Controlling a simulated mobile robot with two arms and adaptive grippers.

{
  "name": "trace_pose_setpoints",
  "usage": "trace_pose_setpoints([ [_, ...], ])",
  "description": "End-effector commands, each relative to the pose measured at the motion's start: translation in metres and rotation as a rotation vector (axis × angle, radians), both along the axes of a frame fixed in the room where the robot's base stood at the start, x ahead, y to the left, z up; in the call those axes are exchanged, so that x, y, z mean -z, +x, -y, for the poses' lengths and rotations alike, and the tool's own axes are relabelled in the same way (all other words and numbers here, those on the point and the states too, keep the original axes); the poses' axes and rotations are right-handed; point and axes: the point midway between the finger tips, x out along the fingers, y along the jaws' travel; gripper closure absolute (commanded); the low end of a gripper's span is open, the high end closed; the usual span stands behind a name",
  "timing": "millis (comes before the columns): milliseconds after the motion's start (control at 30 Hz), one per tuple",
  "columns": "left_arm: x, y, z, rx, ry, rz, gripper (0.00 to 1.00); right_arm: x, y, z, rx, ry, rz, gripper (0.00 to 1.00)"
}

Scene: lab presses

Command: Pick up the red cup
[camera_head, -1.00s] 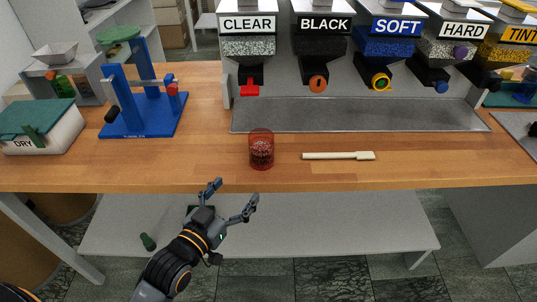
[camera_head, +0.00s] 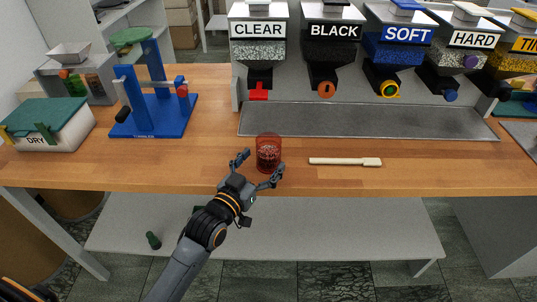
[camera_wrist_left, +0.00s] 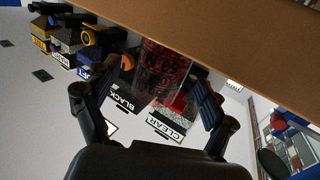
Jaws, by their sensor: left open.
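The red cup (camera_head: 268,152), translucent with dark grains inside, stands upright on the wooden table near its front edge. My left gripper (camera_head: 258,166) is open, with its fingers spread on the near side of the cup, one toward each side of it. In the left wrist view, the red cup (camera_wrist_left: 163,72) shows between the two open fingers (camera_wrist_left: 150,95), beyond their tips or just between them; I cannot tell whether they touch it. My right gripper is not in view.
A pale brush or spatula (camera_head: 345,161) lies right of the cup. Behind stand a grey tray (camera_head: 370,120) and labelled dispensers (camera_head: 258,32). A blue press (camera_head: 152,115) and a DRY box (camera_head: 52,128) are on the left. Table between is clear.

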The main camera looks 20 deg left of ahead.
Motion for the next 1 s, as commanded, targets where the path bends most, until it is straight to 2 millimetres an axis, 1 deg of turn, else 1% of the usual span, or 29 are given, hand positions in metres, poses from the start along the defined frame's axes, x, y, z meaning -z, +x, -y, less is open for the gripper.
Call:
trace_pose_setpoints([
  [33, -0.002, 0.009, 0.000, 0.000, 0.000, 0.002, 0.16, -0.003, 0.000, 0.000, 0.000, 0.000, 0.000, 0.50],
  [100, -0.001, 0.020, 0.001, 0.000, 0.000, 0.002, 0.16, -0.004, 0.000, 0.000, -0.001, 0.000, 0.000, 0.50],
  [233, 0.000, 0.034, 0.004, 0.000, 0.000, 0.001, 0.16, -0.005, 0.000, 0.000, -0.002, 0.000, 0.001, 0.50],
  [333, 0.001, 0.038, 0.005, 0.000, 0.000, 0.000, 0.16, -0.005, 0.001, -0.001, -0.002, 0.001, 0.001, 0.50],
  [533, 0.001, 0.038, 0.005, 0.000, 0.000, 0.000, 0.16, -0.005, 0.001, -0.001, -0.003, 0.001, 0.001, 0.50],
  [567, 0.001, 0.038, 0.005, 0.000, 0.000, 0.000, 0.22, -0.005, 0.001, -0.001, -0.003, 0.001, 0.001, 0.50],
  [600, 0.001, 0.038, 0.005, 0.000, 0.000, 0.000, 0.30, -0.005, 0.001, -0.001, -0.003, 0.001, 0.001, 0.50],
  [667, 0.001, 0.038, 0.005, 0.000, 0.000, 0.000, 0.43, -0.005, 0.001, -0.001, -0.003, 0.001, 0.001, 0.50],
  [700, 0.001, 0.038, 0.005, 0.000, 0.000, 0.000, 0.51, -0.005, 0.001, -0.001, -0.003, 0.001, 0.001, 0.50],
  [767, 0.001, 0.038, 0.005, 0.000, 0.000, 0.000, 0.63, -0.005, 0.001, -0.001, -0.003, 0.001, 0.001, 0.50],
  [800, 0.001, 0.038, 0.005, 0.000, 0.000, 0.000, 0.71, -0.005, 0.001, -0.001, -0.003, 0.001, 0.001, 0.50],
  [833, 0.001, 0.038, 0.005, 0.000, 0.000, 0.000, 0.75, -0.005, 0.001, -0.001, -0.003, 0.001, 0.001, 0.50],
  [1000, 0.001, 0.038, 0.005, 0.000, 0.000, 0.001, 0.75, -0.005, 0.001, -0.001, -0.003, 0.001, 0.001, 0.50],
])
